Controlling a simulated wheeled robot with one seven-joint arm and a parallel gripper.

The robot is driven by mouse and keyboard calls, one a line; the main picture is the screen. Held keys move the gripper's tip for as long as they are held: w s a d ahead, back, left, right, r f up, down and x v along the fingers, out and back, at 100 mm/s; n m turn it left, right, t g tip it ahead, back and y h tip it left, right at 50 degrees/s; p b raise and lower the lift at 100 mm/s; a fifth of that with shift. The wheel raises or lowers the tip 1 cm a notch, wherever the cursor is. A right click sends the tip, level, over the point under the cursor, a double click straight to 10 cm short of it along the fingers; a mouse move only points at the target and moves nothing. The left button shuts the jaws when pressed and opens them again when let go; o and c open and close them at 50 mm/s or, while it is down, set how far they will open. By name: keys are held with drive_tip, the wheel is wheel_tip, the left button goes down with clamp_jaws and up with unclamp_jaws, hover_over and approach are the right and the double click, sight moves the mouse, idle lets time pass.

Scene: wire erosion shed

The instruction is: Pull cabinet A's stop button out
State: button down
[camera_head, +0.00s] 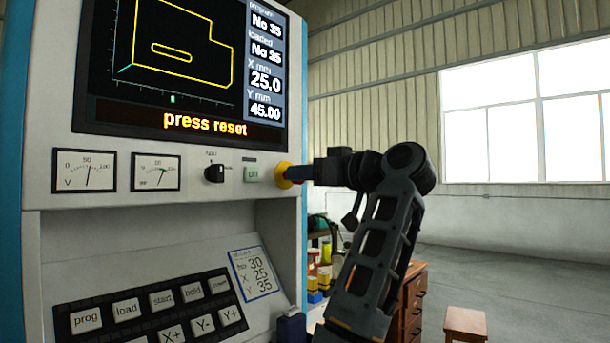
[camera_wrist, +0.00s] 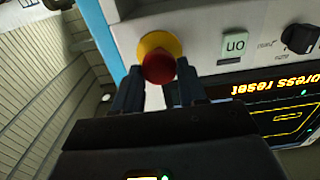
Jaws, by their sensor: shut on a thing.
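The stop button is a red mushroom head (camera_wrist: 159,67) on a round yellow collar (camera_wrist: 157,43), near the panel's edge in the wrist view. My gripper (camera_head: 298,174) reaches in from the right, level with the button. In the wrist view its two fingers (camera_wrist: 157,88) stand on either side of the red head, shut on it. The cabinet (camera_head: 230,225) is pale with blue edges; no letter A is readable.
The screen (camera_head: 190,65) reads "press reset". A green "on" button (camera_head: 252,174) and a black rotary knob (camera_head: 214,173) sit left of the stop button. Below are the keypad (camera_head: 145,310) and a note card (camera_head: 254,273). A wooden drawer unit (camera_head: 412,300) and stool (camera_head: 465,323) stand right.

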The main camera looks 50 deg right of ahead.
drive_tip(key=c, duration=0.6)
unclamp_jaws()
drive_tip(key=shift+s, duration=0.2)
drive_tip(key=shift+s+d+b, duration=0.1)
drive_tip(key=shift+s+b, duration=0.6)
drive_tip(key=shift+s, duration=3.2)
